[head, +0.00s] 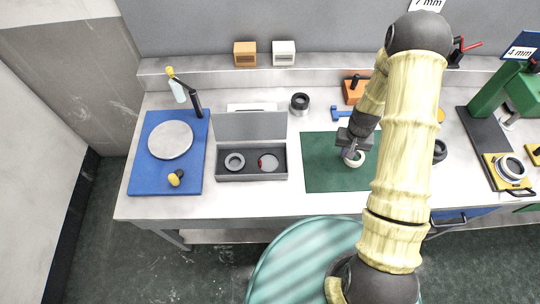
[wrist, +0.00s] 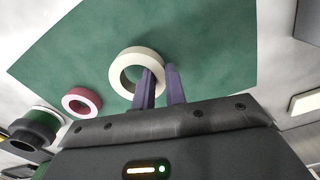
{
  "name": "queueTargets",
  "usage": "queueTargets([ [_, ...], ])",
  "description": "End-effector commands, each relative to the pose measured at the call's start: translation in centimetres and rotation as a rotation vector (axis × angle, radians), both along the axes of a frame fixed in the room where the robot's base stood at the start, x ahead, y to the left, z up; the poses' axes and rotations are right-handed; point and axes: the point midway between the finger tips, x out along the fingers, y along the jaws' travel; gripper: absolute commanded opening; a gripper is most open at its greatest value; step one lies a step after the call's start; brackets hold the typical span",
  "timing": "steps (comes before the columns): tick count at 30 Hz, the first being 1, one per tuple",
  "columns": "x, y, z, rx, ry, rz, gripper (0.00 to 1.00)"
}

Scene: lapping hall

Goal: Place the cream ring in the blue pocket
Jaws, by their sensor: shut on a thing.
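The cream ring (head: 354,161) is at the dark green mat (head: 320,176), under my gripper (head: 350,150). In the wrist view, my gripper (wrist: 160,84) has one finger inside the cream ring (wrist: 124,60) and the other outside, shut on its wall. I cannot tell whether the ring touches the mat. An open grey case (head: 251,176) stands left of the mat. Its left recess holds a grey ring (head: 235,162); its right recess (head: 268,163) shows a grey round with a red edge. I cannot make out a blue colour in either recess.
A pink ring (wrist: 82,102) lies beside the cream ring. Bare bench lies between case and mat.

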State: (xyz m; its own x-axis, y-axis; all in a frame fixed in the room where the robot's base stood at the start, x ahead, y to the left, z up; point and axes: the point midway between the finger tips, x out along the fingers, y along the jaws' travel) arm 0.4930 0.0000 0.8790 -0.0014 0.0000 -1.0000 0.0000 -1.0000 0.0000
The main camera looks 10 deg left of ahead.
Motion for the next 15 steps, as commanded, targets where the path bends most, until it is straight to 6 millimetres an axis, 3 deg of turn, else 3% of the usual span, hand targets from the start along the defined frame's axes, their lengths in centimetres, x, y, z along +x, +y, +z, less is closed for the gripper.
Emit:
queueTargets([
  [11,0.1,0.2,0.0,0.000,-0.001,0.003,0.00],
  [15,0.4,2.0,0.1,-0.003,-0.002,0.020,0.00],
])
